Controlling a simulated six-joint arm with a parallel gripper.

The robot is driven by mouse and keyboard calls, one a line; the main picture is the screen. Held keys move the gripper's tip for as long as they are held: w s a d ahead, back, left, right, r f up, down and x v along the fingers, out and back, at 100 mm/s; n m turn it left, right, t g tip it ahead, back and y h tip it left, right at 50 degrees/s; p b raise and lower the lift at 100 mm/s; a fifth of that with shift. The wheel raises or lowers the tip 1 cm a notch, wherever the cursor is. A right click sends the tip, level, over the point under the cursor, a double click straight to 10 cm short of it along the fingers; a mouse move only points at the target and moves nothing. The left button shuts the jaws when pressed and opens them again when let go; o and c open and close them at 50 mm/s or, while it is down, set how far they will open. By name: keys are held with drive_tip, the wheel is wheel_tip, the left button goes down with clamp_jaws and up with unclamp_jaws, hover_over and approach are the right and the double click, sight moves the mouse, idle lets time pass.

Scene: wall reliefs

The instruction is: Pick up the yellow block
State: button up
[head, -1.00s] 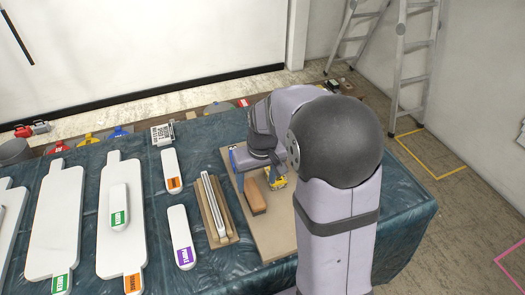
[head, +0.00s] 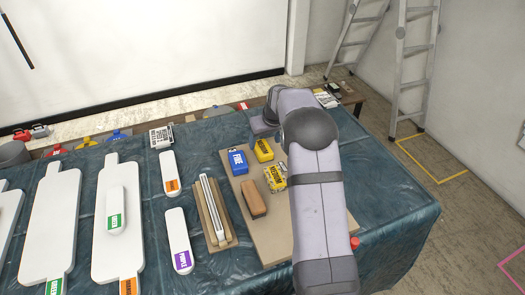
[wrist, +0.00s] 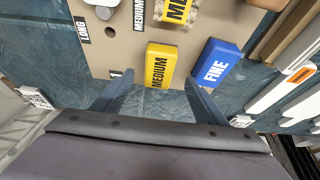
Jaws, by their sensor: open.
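The yellow block (head: 263,150) lies near the far edge of the tan board, to the right of a blue block (head: 238,161). In the wrist view the yellow block (wrist: 160,66) reads MEDIUM, and the blue block (wrist: 215,63) reads FINE. My gripper (wrist: 159,81) is open and empty. Its two fingers show at either side of the yellow block's near end in that view; I cannot tell their height above it. In the head view my arm reaches to the table's far side and the fingers are not visible. A second yellow item (head: 275,178) with printed lettering lies nearer on the board.
A brown block (head: 253,198) lies on the tan board (head: 270,245). A wooden holder with pale bars (head: 213,212) stands to its left. White paddles (head: 120,225) and labelled white pieces (head: 180,240) cover the left of the blue-green tablecloth. A ladder (head: 414,60) stands behind.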

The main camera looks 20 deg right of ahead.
sight(263, 148)
drive_tip(key=shift+p+x, duration=1.3)
drive_tip(key=shift+x, duration=1.9)
drive_tip(key=c, duration=1.2)
